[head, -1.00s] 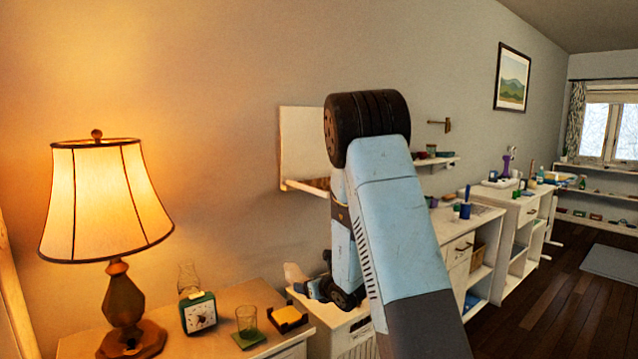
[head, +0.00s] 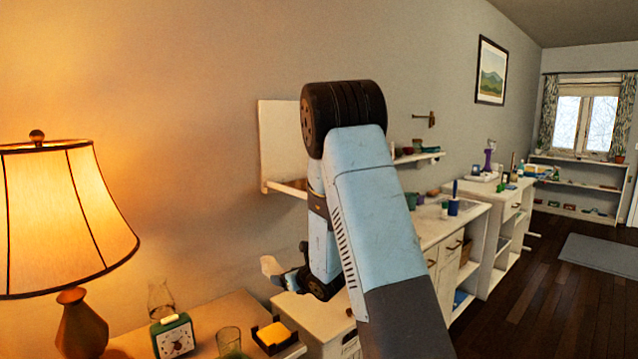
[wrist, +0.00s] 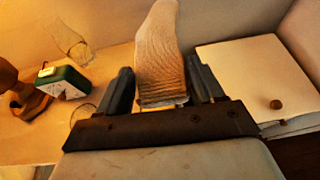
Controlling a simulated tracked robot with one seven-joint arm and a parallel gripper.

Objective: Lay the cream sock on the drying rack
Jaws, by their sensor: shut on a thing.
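My arm hides part of the gripper in the head view. I cannot make out a drying rack in either view.
A lit lamp (head: 62,220), a green clock (head: 174,336), a glass (head: 229,341) and a yellow-topped holder (head: 274,336) stand on the nightstand (head: 225,305). White cabinets (head: 452,235) line the wall; dark floor (head: 530,290) is open at right.

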